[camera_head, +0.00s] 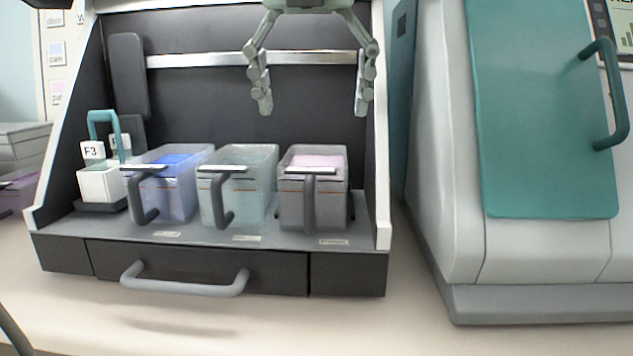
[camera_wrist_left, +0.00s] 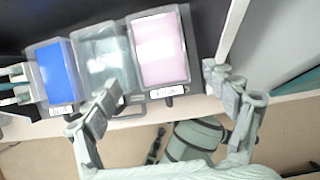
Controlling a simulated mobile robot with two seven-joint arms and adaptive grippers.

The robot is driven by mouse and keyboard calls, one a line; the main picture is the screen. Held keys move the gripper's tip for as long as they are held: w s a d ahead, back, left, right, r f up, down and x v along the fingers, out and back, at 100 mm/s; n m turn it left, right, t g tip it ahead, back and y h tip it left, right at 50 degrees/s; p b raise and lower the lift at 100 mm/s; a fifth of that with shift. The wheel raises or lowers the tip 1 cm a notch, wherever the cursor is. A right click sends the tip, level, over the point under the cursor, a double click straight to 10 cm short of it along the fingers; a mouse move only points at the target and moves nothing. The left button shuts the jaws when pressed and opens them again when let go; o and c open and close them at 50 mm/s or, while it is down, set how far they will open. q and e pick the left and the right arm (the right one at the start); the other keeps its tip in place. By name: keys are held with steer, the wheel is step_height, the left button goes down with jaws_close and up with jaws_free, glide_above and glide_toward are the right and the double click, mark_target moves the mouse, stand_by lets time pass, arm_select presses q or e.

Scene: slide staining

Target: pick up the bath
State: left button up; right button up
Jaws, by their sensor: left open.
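Three see-through baths with dark front handles stand in a row on the station's shelf: one with blue liquid (camera_head: 175,190), a clear pale one (camera_head: 240,190) and one with pink contents (camera_head: 312,195) at the right. My left gripper (camera_head: 313,106) is open and empty, above the right end of the row in the head view. In the left wrist view, the pink bath (camera_wrist_left: 160,52) shows beyond and between the open fingers (camera_wrist_left: 164,82). The clear bath (camera_wrist_left: 104,55) and blue bath (camera_wrist_left: 57,75) are to its left. The right gripper is not in view.
A white slide holder with a teal handle (camera_head: 100,183) stands left of the baths. The station's side wall (camera_head: 381,180) rises close right of the pink bath. A drawer with a grey handle (camera_head: 185,284) is below. A large teal-doored machine (camera_head: 540,120) stands at the right.

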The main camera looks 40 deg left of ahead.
arm_select(q)
steer(key=x, duration=0.6)
steer(key=shift+w+a+f, duration=0.1)
steer(key=shift+w+f, duration=0.15)
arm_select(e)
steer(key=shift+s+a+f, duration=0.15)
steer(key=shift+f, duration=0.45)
arm_select(q)
steer(key=shift+f, duration=0.25)
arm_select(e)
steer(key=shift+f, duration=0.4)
arm_select(q)
steer(key=c, duration=1.6)
